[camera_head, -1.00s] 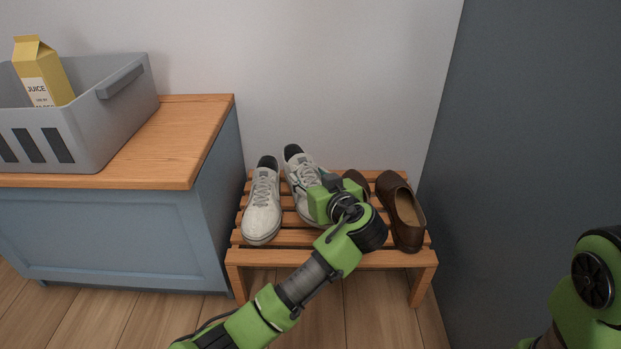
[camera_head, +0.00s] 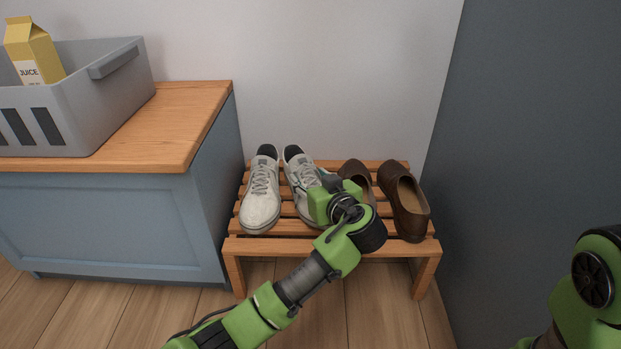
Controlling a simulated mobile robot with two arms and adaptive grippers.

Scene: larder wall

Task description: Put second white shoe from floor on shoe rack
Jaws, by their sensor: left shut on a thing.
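The wooden slatted shoe rack (camera_head: 300,246) stands against the wall. One white shoe (camera_head: 261,196) sits on its left part, toe toward me. The second white shoe (camera_head: 301,176) is just right of it, over the slats, its front part hidden by my left arm. My left gripper (camera_head: 323,190) is at this second shoe and shut on it; the fingertips are mostly hidden behind the wrist. I cannot tell whether the shoe's sole rests fully on the slats. My right arm shows at the lower right edge, but its gripper is out of view.
A pair of brown shoes (camera_head: 404,200) fills the right part of the rack, close to my left wrist. A blue cabinet (camera_head: 120,226) with a wooden top stands left, bearing a grey basket (camera_head: 100,105) with a juice carton (camera_head: 35,52). A dark grey panel (camera_head: 530,130) bounds the right.

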